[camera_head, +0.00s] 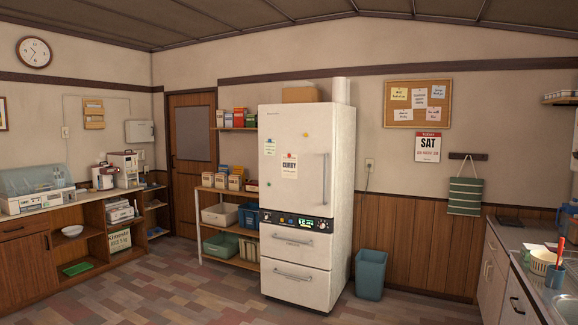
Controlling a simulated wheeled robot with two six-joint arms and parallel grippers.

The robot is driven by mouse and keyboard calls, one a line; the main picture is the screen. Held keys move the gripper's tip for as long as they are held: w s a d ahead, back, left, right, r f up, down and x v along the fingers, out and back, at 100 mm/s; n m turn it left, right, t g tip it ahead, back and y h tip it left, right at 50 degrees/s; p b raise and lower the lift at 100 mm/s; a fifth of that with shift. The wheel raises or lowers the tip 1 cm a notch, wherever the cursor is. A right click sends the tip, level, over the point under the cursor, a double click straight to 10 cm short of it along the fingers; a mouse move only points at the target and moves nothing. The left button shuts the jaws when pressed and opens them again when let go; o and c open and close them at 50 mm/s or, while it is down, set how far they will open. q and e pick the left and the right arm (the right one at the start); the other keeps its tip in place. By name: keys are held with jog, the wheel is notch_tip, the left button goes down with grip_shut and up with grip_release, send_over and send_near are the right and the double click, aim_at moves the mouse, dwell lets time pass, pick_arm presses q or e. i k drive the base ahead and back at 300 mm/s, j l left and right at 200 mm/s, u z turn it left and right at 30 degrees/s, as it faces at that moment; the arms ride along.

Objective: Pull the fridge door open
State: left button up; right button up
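The white fridge (296,200) stands against the back wall near the middle of the camera_head view. Its large upper door (300,165) appears shut, with a vertical handle (324,178) near the door's right edge. Notes and small magnets are stuck on the door. Below it are a dark control panel (297,223) with a lit green display and two drawers with horizontal handles (293,239). Neither of my grippers is in view.
A blue bin (370,274) stands right of the fridge, and a shelf rack (230,228) stands left of it. A wooden counter (75,225) lines the left side; a sink counter (520,262) lines the right. The tiled floor (190,285) before the fridge is clear.

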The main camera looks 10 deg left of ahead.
aim_at(297, 142)
jog(key=u, duration=0.5)
jog(key=i+u, duration=0.1)
jog(key=u, duration=0.4)
jog(key=i+u, duration=0.1)
jog(key=u, duration=0.4)
jog(key=l+u, duration=0.1)
jog(key=u, duration=0.9)
jog(key=i+l+u, duration=0.1)
jog(key=l+u, duration=0.25)
jog(key=l, duration=0.55)
jog(key=k+l, duration=0.1)
jog(key=l, duration=1)
jog(key=l+z, duration=0.1)
jog(key=l, duration=1)
jog(key=l+u, duration=0.3)
jog(key=l, duration=0.9)
jog(key=k+l+u, duration=0.1)
jog(key=l+u, duration=0.15)
jog(key=l, duration=0.9)
jog(key=l+z, duration=0.3)
jog(key=l, duration=0.15)
jog(key=i+l+z, duration=0.15)
jog(key=l+z, duration=0.15)
jog(key=l, duration=0.15)
